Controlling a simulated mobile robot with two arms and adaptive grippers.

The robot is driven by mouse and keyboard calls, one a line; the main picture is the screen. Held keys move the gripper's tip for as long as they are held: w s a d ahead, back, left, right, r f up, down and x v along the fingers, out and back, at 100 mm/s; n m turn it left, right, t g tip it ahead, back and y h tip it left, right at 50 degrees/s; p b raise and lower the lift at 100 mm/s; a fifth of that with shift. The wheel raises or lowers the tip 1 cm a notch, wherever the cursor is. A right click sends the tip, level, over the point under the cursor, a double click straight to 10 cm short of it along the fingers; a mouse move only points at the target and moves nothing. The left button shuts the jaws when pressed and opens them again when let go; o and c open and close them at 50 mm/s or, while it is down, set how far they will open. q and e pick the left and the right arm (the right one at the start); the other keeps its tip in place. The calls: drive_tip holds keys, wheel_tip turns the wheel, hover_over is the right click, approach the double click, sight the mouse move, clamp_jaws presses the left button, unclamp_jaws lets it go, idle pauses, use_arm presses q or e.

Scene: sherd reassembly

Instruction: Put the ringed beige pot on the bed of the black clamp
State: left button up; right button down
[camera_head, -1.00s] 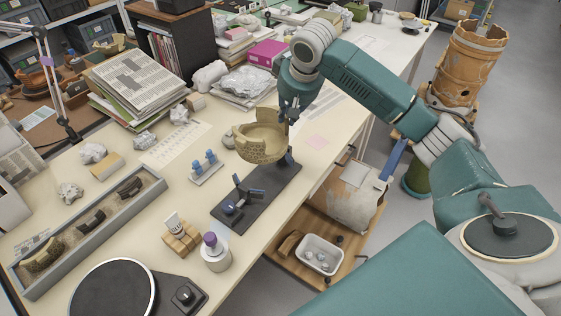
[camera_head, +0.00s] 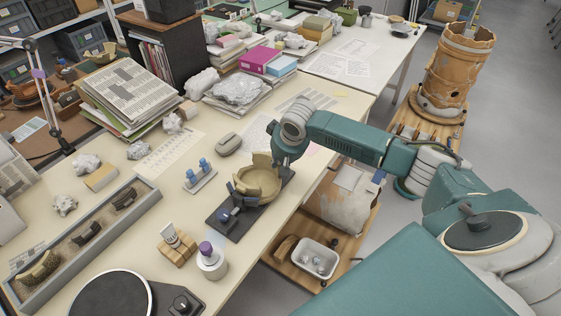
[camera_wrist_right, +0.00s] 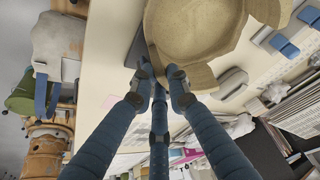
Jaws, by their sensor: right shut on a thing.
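The beige pot (camera_head: 258,186), an open bowl with a broken, uneven rim, is at the black clamp (camera_head: 232,233) on the cream table. It hides much of the clamp's bed; I cannot tell whether it rests there or hangs just above. My right gripper (camera_head: 275,160) is at the pot's far right rim, partly hidden by its own wrist. In the right wrist view the fingers (camera_wrist_right: 162,78) are shut on the wall of the pot (camera_wrist_right: 200,28). A dark edge of the clamp (camera_wrist_right: 136,52) shows beside it. My left gripper is not in view.
A blue-pegged stand (camera_head: 200,176) and a grey mouse-like object (camera_head: 228,144) lie left of and behind the clamp. A purple-capped jar (camera_head: 212,262) and a wooden block (camera_head: 177,246) stand in front. The table's edge runs close to the clamp's right.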

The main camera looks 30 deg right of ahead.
drive_tip(key=shift+f, duration=0.2)
idle(0.3)
drive_tip(key=c, duration=1.7)
unclamp_jaws()
drive_tip(key=shift+s+f, duration=0.1)
drive_tip(key=shift+f, duration=0.05)
drive_tip(key=shift+r, duration=0.4)
drive_tip(key=b+v, duration=0.1)
drive_tip(key=v, duration=1)
drive_tip(key=shift+r, duration=0.4)
